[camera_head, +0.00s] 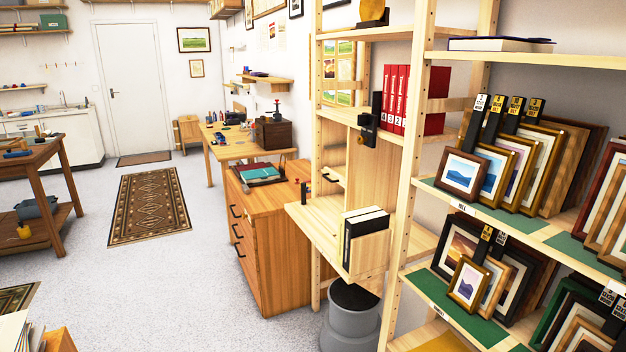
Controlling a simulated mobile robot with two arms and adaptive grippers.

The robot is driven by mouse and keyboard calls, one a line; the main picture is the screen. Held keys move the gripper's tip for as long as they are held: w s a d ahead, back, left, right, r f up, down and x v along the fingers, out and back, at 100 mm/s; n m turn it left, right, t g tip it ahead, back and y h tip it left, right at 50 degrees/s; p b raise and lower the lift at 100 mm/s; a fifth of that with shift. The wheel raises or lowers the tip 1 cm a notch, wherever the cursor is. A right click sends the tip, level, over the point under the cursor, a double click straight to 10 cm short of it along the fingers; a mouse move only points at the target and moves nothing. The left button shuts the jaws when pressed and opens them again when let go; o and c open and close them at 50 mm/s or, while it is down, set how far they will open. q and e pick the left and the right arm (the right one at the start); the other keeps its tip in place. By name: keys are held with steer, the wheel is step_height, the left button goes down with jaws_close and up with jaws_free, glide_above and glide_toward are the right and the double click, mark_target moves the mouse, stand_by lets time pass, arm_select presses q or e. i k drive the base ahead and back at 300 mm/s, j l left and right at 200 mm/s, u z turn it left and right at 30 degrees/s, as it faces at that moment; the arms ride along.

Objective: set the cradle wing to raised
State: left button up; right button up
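No part is marked as the cradle wing, so I cannot tell for sure which one it is. On the open wooden rack in the middle, a pale wooden holder (369,258) carries upright books (362,231) with white and black covers. A flat pale board (313,216) juts out to the left beside this holder and lies about level. A tall pale panel (364,175) stands upright behind it. A black fitting with a knob (368,128) is above, at the shelf edge. Neither of my grippers is in view.
Shelves with framed prints (493,185) fill the right. A grey bin (350,318) stands under the holder. A wooden drawer cabinet (268,235) is left of the rack, with a workbench (249,148) behind. Open floor (190,270) lies left, with a patterned rug (150,203).

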mark_target(248, 167)
steer(key=i+j, duration=0.15)
steer(key=i, duration=0.3)
steer(key=i+j+z, duration=0.1)
steer(key=i, duration=0.35)
steer(key=i+j, duration=0.25)
steer(key=i, duration=0.2)
steer(key=i+j+z, duration=0.1)
steer(key=i, duration=0.35)
steer(key=j, duration=0.1)
